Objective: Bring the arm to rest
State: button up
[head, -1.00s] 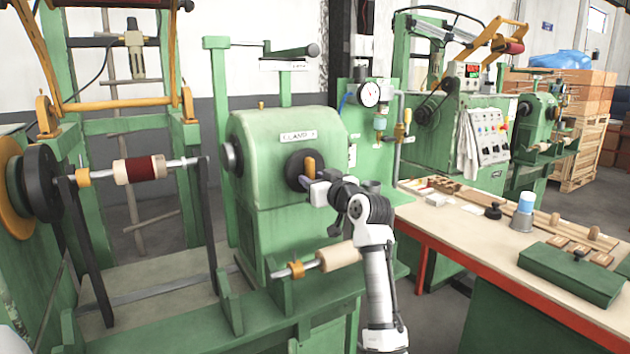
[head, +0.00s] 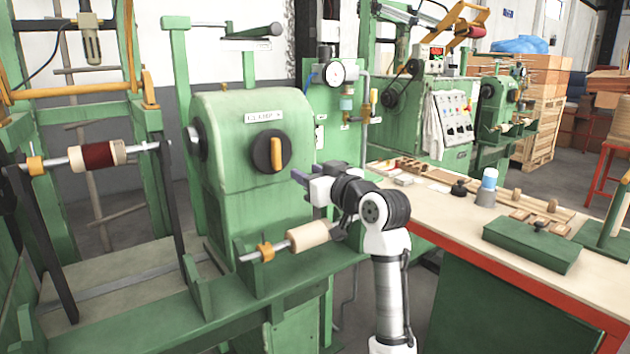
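My gripper (head: 306,194) is at the middle of the head view, at the end of my white and black arm. It points left, in front of the green clamp machine (head: 240,180). Its two fingers look apart, with nothing seen between them. The machine's black dial (head: 262,150) with its upright orange handle (head: 276,155) is up and to the left of the gripper, clear of it. My arm is bent, with the black joint above the white upright link.
A pale spool (head: 308,236) on a rod lies just below the gripper. A red and cream spool (head: 98,156) sits on a shaft at left.

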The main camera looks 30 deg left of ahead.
jog(key=shift+v, duration=0.9)
